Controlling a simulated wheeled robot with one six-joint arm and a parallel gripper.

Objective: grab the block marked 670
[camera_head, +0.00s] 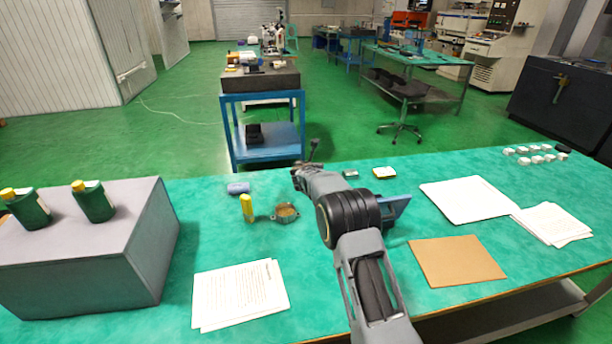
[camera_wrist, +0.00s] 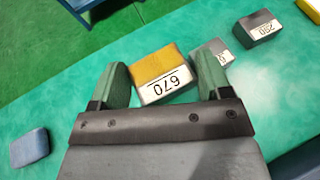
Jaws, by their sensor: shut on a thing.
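The block marked 670 (camera_wrist: 160,66) is yellow on top with a white label on its side, and the number shows upside down in the wrist view. My gripper (camera_wrist: 163,82) has its two green fingers on either side of this block and is shut on it. In the wrist view the block appears close to the green table top, but I cannot tell whether it touches it. In the head view my gripper is mostly hidden by my arm, and I cannot make out the held block there.
In the wrist view a light grey block (camera_wrist: 207,47) sits just right of the held one, beside a dark grey labelled block (camera_wrist: 257,25). A blue block (camera_wrist: 30,148) lies at left.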

